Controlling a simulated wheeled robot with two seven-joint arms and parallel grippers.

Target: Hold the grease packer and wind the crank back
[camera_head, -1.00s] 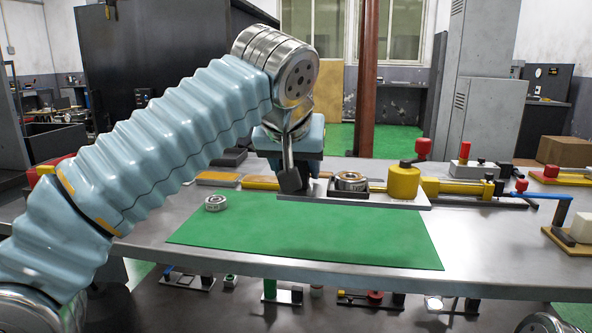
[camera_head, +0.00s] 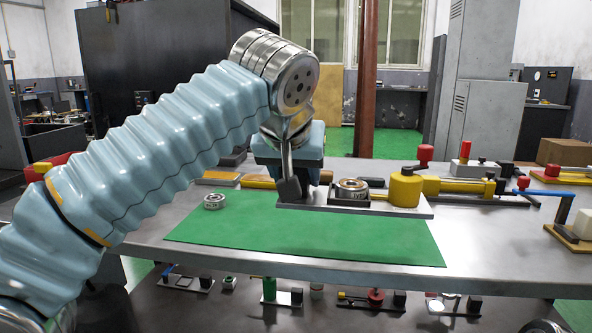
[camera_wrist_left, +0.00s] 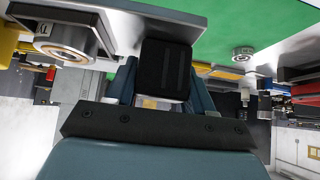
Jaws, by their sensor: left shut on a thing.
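The grease packer (camera_head: 420,208) is a long pale plate with a dark-framed metal bearing (camera_head: 352,188) in its middle and a yellow pot (camera_head: 405,191) at its right. A red knob (camera_head: 424,153), apparently the crank's grip, stands above the pot. My left gripper (camera_head: 290,189) is shut on the plate's left end; the arm's wrist hides part of the hold. In the left wrist view a dark finger pad (camera_wrist_left: 167,68) lies against the plate (camera_wrist_left: 122,25), with the bearing (camera_wrist_left: 63,51) to its left. Whether the plate clears the table is unclear. My right gripper is out of view.
A green mat (camera_head: 310,242) covers the table's front, with a loose ring (camera_head: 214,201) at its back left corner. A stand with a blue lever (camera_head: 546,193) is at right.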

